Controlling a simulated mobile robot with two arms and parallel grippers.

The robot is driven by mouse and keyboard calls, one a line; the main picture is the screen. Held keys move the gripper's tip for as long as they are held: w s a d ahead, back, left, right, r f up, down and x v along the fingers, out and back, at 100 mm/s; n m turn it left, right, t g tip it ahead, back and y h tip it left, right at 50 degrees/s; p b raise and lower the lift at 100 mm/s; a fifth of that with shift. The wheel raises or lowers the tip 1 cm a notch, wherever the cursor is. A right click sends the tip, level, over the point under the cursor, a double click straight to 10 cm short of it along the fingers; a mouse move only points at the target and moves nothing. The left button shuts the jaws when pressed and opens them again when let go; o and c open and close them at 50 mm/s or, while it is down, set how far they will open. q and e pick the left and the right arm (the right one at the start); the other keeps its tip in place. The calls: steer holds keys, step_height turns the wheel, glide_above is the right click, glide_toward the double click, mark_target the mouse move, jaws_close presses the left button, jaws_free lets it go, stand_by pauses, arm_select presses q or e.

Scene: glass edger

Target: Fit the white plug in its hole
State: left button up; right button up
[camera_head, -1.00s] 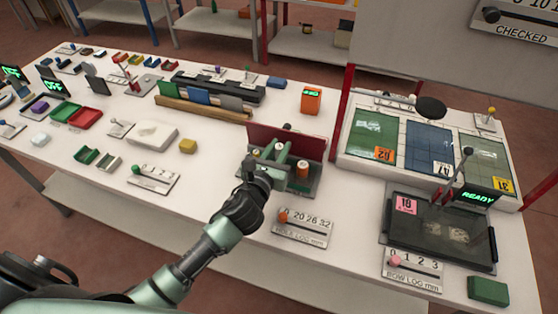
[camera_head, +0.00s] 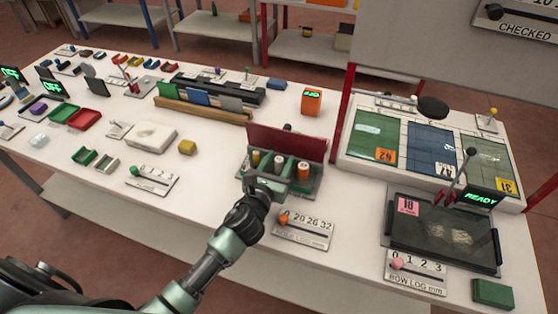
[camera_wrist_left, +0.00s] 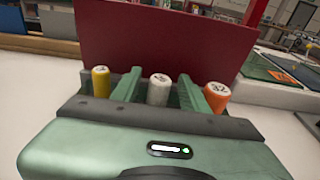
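The white plug (camera_head: 279,162) stands in a rack with a dark red back panel (camera_head: 290,141), between a yellow plug (camera_head: 255,159) and an orange plug (camera_head: 303,170). In the left wrist view the white plug (camera_wrist_left: 159,88) stands upright, with the yellow plug (camera_wrist_left: 100,82) at its left and the orange plug (camera_wrist_left: 216,96) at its right. My left gripper (camera_head: 279,170) is at the rack's front. Its two green fingers (camera_wrist_left: 159,92) stand apart, one on each side of the white plug, with gaps showing. The plugs' lower ends and any hole are hidden. My right gripper is out of view.
A scale plate with an orange knob (camera_head: 303,230) lies just in front of the rack. An orange box with a display (camera_head: 312,102) stands behind it. A panel of green and blue plates (camera_head: 430,147) and a dark tray (camera_head: 440,236) are at the right.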

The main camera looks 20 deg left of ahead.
arm_select(q)
steer(key=shift+r, duration=0.1)
steer(key=shift+s, duration=0.2)
steer(key=s, duration=0.4)
steer(key=s+r+b, duration=0.1)
steer(key=s, duration=0.2)
steer(key=s+r, duration=0.1)
steer(key=s, duration=0.3)
steer(key=shift+s+a, duration=0.2)
steer(key=shift+s, duration=0.1)
